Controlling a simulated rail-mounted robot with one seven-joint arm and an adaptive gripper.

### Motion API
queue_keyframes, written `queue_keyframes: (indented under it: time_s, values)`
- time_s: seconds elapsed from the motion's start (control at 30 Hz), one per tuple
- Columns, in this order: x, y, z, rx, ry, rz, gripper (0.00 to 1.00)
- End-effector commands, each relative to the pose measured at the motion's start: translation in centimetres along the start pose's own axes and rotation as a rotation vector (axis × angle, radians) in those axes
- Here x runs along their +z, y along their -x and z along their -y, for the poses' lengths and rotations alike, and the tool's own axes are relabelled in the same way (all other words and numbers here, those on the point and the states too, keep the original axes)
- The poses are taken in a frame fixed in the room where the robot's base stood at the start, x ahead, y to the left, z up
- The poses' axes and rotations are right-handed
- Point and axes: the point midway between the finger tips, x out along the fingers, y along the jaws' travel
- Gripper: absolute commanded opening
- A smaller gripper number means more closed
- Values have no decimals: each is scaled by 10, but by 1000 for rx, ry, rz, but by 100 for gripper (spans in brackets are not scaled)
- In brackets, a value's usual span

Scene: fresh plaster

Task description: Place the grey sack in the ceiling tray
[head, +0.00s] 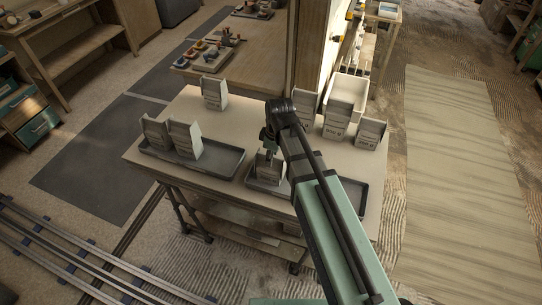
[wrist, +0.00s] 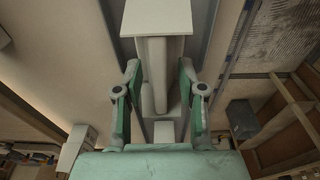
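A grey sack (head: 266,170) with dark print stands upright in the right dark tray (head: 351,203) on the table. My gripper (head: 268,150) is down at this sack's top. In the wrist view, my gripper's green fingers (wrist: 160,64) are on either side of a pale sack (wrist: 155,50), close against its sides. I cannot tell whether they press on it. A second dark tray (head: 222,161) on the left holds two grey sacks (head: 186,138). I cannot read which tray is the ceiling tray. My arm hides part of the right tray.
Another grey sack (head: 214,93) stands at the table's back left. Several more (head: 369,133) stand at the right, by a white bin (head: 347,95). A wooden post (head: 308,45) rises behind the table. The table top (head: 185,105) is clear around the back-left sack.

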Motion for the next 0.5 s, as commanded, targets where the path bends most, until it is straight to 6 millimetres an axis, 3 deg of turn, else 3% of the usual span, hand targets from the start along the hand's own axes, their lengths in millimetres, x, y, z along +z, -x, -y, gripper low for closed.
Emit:
queue_keyframes:
  time_s: [0.33,0.5]
  values:
    - [-1,7,0,2,0,-1,39]
    - [-1,23,-1,3,0,-2,39]
